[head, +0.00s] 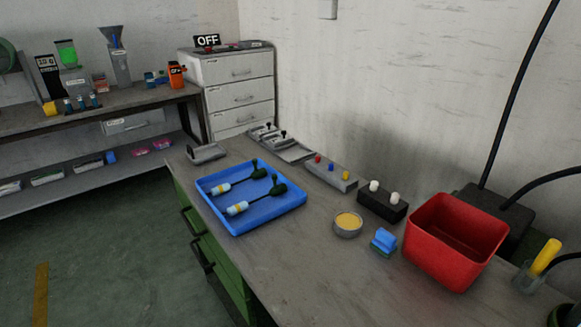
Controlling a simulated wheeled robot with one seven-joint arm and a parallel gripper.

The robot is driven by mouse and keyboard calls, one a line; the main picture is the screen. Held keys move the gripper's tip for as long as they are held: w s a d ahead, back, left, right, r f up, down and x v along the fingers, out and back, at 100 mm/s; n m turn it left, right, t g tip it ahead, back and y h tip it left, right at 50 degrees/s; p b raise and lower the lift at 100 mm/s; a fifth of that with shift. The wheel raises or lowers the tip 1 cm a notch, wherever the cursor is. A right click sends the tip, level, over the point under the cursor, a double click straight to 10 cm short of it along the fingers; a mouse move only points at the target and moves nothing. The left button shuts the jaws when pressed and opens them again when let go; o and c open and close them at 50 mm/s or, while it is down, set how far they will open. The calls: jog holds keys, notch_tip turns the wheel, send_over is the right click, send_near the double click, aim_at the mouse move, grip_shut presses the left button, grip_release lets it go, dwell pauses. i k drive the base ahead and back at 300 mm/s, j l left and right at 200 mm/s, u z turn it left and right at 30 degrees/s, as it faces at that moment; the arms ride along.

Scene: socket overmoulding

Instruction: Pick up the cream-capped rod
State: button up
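A dark block (380,207) stands on the workbench, right of centre. Two pale caps rise from it: one at its left end (374,186) and one at its right end (395,198). Both look white to cream, and I cannot tell their shades apart. Any rod shafts below the caps are hidden in the block. A grey block (335,182) just behind and to the left bears a red cap (318,158), a blue cap (331,167) and a yellow cap (346,176). My gripper is not in view.
A red bin (455,240) stands close right of the dark block. A bowl of yellow material (348,224) and a blue-green sponge (383,242) lie in front. A blue tray (250,215) holds two tools.

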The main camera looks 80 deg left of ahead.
aim_at(373, 186)
jog(key=u, duration=1.65)
